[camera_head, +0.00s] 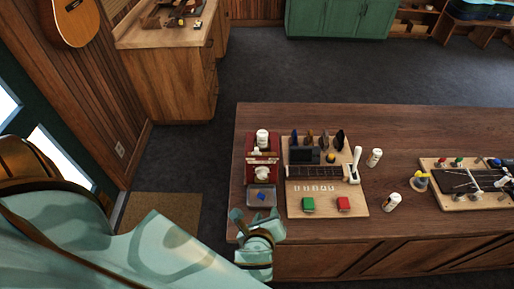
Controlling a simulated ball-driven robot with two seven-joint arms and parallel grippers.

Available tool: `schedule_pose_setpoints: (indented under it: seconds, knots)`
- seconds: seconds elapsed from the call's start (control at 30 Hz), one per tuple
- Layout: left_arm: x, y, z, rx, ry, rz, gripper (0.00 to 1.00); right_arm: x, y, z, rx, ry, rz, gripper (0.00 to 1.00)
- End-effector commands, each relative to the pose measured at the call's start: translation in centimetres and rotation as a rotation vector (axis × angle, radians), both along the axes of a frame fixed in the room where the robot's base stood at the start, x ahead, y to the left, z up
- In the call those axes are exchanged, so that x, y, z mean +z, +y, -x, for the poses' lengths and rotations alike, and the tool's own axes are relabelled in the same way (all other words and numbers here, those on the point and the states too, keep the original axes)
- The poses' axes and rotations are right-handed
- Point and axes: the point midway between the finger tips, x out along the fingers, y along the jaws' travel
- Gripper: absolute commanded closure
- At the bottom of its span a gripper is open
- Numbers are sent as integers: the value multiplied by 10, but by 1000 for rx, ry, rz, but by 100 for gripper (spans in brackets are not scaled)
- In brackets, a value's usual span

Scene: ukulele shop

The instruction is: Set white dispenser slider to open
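A red stand (249,146) at the left end of the brown counter holds a white cylinder (263,137) and a lower white part (262,173). I cannot tell for sure which white part is the dispenser, and its slider is too small to make out. A grey tray (251,205) with a small blue piece (261,196) lies in front of the stand. My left gripper (252,224) is at the counter's front left corner, just in front of the tray and apart from the white parts. Its fingers are small and partly hidden. My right gripper is not in view.
Another board with tools (465,203) lies at the far right.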

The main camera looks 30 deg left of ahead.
Motion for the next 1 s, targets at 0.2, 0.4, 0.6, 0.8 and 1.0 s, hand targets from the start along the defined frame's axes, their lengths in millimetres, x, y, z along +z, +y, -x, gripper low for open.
schedule_pose_setpoints:
  seconds: [0.2,0.4,0.6,0.8,1.0]
  knots:
    - [101,31,-14,-83,-1,-458,66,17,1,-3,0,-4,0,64]
    - [115,44,-23,-91,15,-566,66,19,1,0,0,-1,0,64]
    - [100,65,-56,-90,13,-563,66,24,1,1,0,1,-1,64]
    - [78,90,-97,-91,15,-562,66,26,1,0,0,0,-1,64]
    - [62,108,-128,-90,14,-558,66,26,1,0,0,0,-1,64]
